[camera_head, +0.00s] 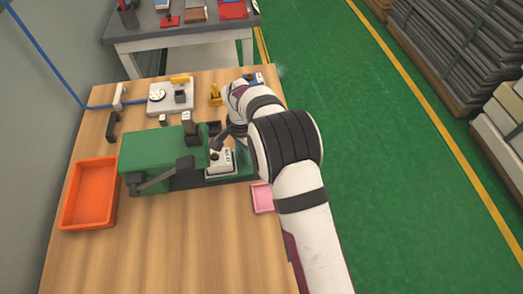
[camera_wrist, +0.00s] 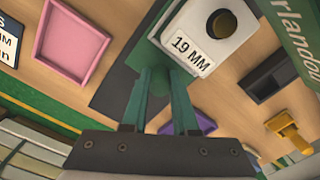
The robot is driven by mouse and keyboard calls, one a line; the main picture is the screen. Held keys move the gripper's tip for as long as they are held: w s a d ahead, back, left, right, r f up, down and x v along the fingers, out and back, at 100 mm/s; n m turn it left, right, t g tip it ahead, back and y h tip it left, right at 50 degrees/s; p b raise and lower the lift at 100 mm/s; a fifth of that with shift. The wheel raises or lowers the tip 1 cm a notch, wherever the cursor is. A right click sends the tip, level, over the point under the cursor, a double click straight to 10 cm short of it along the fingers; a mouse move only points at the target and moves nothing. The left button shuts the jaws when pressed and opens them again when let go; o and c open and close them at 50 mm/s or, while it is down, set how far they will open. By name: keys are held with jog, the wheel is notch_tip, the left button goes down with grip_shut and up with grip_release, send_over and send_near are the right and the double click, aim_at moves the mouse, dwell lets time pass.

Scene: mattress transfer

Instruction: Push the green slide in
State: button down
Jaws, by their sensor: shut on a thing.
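The green machine (camera_head: 150,152) stands on the wooden table, and its lettered green side shows in the wrist view (camera_wrist: 300,40). A white block (camera_wrist: 205,35) marked "19 MM", with a round hole, sits at the machine's right end in the head view (camera_head: 219,167). The green slide (camera_head: 242,167) shows beside this block, partly hidden by my arm. My gripper (camera_wrist: 155,85) is shut on a green part right beside the block, which looks like the slide; the exact contact is hard to see.
An orange bin (camera_head: 88,195) stands left of the machine. A pink tray (camera_head: 262,198) lies near the table's right edge. A yellow part (camera_wrist: 288,128) and a dark tray (camera_wrist: 268,80) lie nearby. The table front is clear.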

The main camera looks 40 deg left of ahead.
jog(key=shift+s+a, duration=0.15)
jog(key=shift+a, duration=0.05)
jog(key=c, duration=1)
grip_release()
notch_tip(320, 180, up, 16)
jog(key=shift+f, duration=0.1)
